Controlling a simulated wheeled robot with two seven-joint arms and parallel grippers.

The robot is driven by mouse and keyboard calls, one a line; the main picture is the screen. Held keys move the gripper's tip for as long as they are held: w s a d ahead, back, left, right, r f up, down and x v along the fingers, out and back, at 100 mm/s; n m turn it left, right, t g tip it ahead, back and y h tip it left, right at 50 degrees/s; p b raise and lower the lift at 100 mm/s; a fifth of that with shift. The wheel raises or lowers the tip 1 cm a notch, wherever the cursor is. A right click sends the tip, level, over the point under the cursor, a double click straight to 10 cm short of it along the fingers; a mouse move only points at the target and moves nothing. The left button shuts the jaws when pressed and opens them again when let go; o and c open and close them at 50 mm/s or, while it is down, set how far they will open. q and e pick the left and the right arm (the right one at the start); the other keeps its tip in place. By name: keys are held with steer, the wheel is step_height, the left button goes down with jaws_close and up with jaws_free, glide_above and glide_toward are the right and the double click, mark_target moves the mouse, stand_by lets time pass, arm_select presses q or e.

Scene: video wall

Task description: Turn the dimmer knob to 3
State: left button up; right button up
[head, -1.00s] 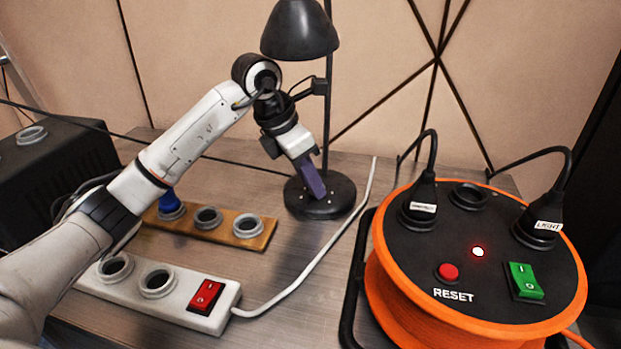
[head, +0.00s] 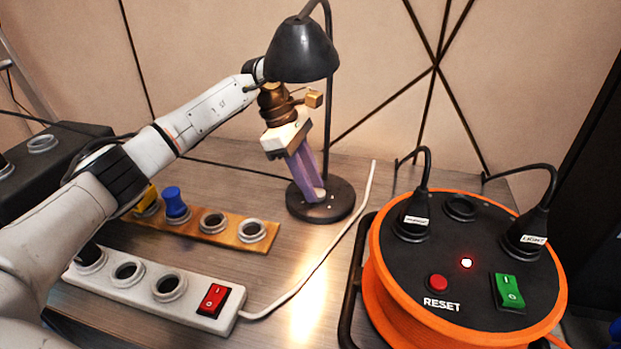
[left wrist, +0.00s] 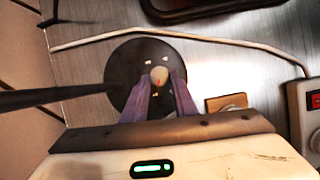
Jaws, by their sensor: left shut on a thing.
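A black desk lamp (head: 304,50) stands at the back of the table, and warm light falls below its shade. The pale dimmer knob (left wrist: 159,75) sits on its round black base (head: 345,200), with white marks around it and a small red mark on the knob. I cannot read any numbers. My left gripper (head: 313,192) reaches down under the shade with its purple fingers closed around the knob, which also shows between the fingertips (head: 319,192). In the left wrist view the fingers (left wrist: 160,84) are on either side of the knob. My right gripper is not in view.
An orange cable reel (head: 375,290) with plugs stands at the right. A white power strip (head: 140,293) and a wooden socket board (head: 230,237) with a blue plug (head: 175,203) lie left. The lamp's thin post (head: 327,120) stands close behind my gripper.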

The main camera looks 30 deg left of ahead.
arm_select(q)
steer(key=shift+w+m+g, duration=0.15)
steer(key=shift+m+g, duration=0.25)
steer(key=shift+m, duration=0.55)
steer(key=shift+w+m+g, duration=0.15)
steer(key=shift+m+g, duration=0.25)
steer(key=shift+m, duration=0.55)
steer(key=o, duration=1)
steer(key=shift+o, duration=0.2)
steer(key=p+v, duration=0.1)
steer(key=v, duration=0.9)
steer(key=shift+r, duration=0.15)
